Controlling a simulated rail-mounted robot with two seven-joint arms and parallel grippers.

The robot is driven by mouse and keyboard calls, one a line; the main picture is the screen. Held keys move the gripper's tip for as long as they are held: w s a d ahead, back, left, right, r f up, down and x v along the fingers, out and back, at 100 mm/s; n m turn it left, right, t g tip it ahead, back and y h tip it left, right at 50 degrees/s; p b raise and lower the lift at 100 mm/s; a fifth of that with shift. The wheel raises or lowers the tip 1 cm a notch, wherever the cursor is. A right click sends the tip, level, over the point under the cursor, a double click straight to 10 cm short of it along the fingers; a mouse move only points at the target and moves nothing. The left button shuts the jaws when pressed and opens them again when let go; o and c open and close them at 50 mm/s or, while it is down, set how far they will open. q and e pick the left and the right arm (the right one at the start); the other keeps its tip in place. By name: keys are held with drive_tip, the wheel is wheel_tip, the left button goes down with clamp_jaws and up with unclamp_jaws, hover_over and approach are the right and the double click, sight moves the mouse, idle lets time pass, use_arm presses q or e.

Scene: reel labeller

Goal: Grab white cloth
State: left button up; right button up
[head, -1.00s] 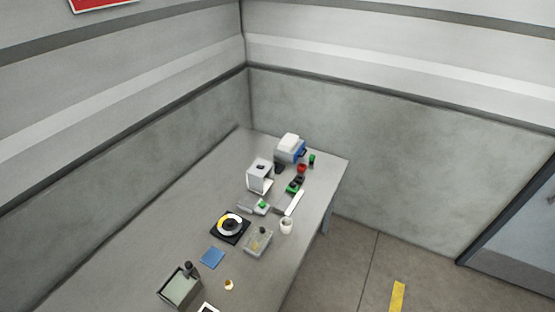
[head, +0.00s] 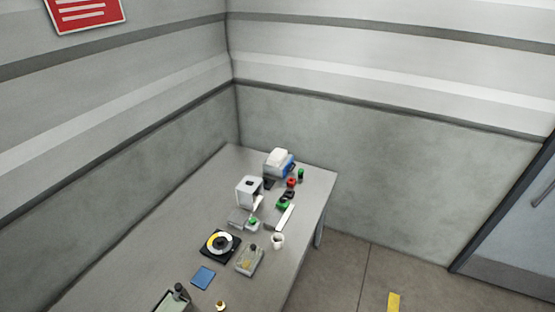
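Neither of my grippers is in view.
A white device (head: 249,190), a reel on a black base (head: 220,245), a clear box (head: 249,260), a white cup (head: 278,241), a blue square (head: 203,277) and a red button (head: 291,182) stand on the table. Walls close off its back and left.

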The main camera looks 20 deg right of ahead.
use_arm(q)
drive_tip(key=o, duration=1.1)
